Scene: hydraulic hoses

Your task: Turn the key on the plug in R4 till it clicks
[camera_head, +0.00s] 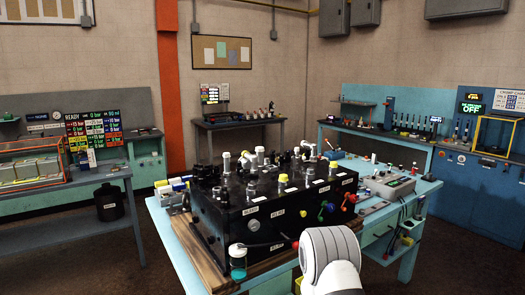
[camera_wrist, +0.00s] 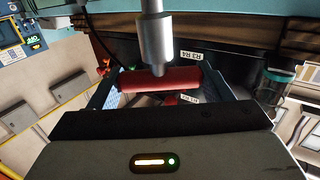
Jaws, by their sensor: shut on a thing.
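In the wrist view my gripper (camera_wrist: 162,82) is shut on a red bar-shaped handle (camera_wrist: 182,77), which lies crosswise between the two fingers. I take the bar to be the key. A grey metal rod (camera_wrist: 154,38) comes down from the top of the view and overlaps the middle of the bar; I cannot tell whether they are joined. A white label reading R3 R4 (camera_wrist: 190,55) sits just behind. The plug's seat is hidden.
The black block stands on a light blue bench (camera_head: 165,232) and carries several fittings on top. Blue (camera_head: 324,213) and red (camera_head: 350,198) handles stick out of its front. A grey control box (camera_head: 388,186) is at the right.

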